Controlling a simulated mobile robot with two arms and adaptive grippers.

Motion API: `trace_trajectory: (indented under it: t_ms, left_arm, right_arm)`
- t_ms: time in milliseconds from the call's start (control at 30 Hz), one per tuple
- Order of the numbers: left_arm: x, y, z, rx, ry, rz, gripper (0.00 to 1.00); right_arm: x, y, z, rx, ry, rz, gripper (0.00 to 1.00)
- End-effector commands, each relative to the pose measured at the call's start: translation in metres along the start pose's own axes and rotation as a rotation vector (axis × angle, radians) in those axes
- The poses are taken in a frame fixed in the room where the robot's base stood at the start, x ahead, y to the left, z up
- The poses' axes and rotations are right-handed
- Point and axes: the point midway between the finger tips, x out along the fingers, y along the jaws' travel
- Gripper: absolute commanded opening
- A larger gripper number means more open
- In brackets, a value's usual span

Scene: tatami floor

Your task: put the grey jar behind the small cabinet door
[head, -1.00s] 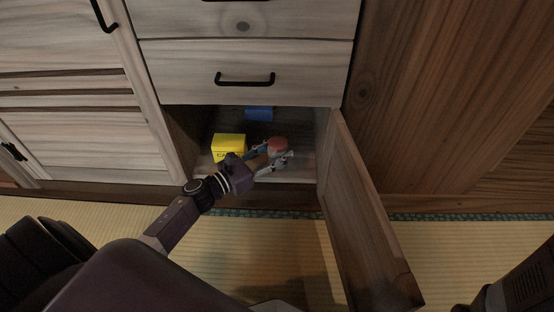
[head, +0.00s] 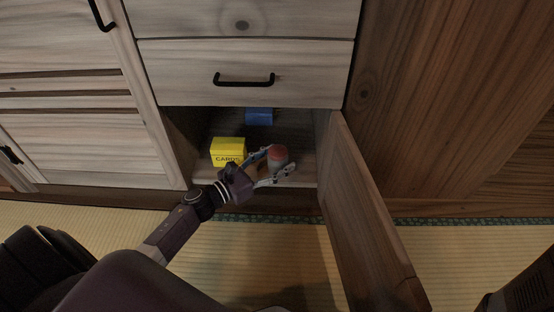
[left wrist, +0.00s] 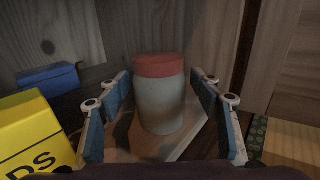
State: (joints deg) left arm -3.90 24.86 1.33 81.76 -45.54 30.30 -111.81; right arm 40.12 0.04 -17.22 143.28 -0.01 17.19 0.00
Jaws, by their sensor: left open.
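The grey jar (head: 278,158) with a red lid stands upright on the floor of the small cabinet compartment, near its front right. In the left wrist view the jar (left wrist: 160,100) stands between the two spread fingers, with a gap on each side. My left gripper (head: 277,166) is open around the jar, reaching in from the front left. The small cabinet door (head: 371,215) stands wide open, swung out toward me on the right of the compartment. My right gripper is not in view.
A yellow cards box (head: 228,152) stands left of the jar, close to my gripper. A blue box (head: 259,115) sits farther back. A drawer (head: 244,73) with a black handle is above. Tatami floor (head: 270,265) lies in front.

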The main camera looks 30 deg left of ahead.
Motion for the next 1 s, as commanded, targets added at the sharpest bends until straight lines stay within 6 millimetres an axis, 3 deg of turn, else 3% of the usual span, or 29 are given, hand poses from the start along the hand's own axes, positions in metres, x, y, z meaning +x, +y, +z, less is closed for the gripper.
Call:
trace_trajectory:
  t_ms: [167,600,800,1000]
  left_arm:
    - [-0.014,-0.001,0.005,-0.004,0.003,0.001,0.59]
    - [-0.103,0.0,0.005,-0.003,0.002,0.002,0.59]
    - [-0.119,0.0,0.003,-0.001,0.001,0.001,0.59]
    - [-0.12,0.0,0.002,0.0,-0.001,0.0,0.59]
  right_arm:
    - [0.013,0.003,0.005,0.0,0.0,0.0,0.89]
    - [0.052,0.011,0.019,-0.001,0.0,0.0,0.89]
    - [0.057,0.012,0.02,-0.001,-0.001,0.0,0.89]
    - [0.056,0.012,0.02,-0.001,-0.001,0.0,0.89]
